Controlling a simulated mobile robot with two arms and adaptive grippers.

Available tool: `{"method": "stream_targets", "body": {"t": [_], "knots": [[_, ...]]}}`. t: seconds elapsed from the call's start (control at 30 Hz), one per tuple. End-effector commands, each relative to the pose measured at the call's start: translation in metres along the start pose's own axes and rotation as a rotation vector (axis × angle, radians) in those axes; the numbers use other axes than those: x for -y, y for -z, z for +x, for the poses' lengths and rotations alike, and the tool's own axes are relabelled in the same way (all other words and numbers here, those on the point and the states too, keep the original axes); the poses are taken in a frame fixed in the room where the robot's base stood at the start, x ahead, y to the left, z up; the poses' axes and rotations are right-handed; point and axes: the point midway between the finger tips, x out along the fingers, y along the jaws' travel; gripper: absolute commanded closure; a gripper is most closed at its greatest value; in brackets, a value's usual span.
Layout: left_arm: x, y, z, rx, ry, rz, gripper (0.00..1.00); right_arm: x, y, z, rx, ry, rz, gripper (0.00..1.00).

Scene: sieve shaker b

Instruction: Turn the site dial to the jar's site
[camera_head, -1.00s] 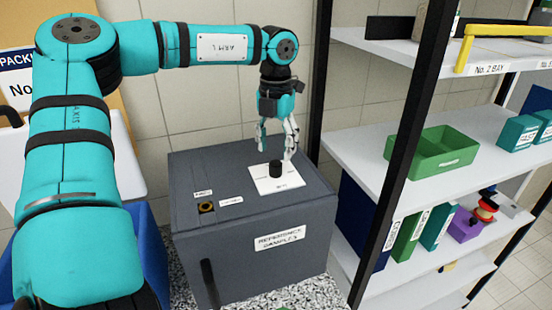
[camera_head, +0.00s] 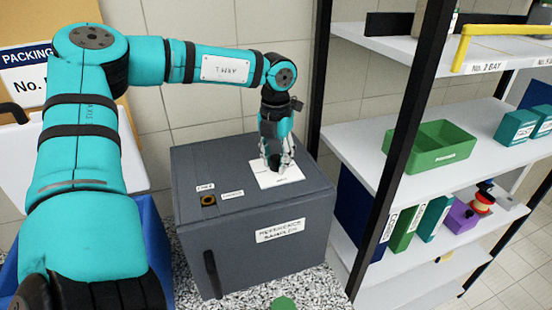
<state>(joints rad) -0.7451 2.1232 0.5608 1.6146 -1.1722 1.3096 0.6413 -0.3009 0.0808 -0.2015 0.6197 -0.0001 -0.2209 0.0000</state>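The grey cabinet (camera_head: 250,208) labelled "REFERENCE SAMPLES" stands on a speckled surface. A white plate (camera_head: 283,180) lies on its top, and the black dial knob seen there earlier is now mostly hidden by my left gripper. My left gripper (camera_head: 277,164) points down at the plate, with its fingers at the knob's place. I cannot tell whether the fingers are closed on the knob or only around it. The markings on the plate are too small to read. I cannot identify the jar surely. My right gripper is not in view.
A shelf rack with a black post (camera_head: 403,130) stands close on the right, holding a green divided bin (camera_head: 443,150). A blue bin (camera_head: 155,245) is at left.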

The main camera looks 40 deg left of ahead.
Motion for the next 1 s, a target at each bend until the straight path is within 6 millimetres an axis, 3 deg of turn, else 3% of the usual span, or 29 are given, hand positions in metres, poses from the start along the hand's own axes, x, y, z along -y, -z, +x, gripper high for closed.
{"method": "stream_targets", "body": {"t": [0.13,0.47,1.0], "knots": [[0.000,0.000,0.000,0.001,-0.001,0.000,1.00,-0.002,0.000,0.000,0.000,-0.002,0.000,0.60],[0.000,-0.001,0.003,0.003,-0.002,0.051,1.00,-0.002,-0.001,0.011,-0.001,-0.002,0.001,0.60],[0.000,-0.001,0.004,0.003,-0.003,0.479,1.00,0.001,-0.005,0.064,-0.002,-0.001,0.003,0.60]]}}
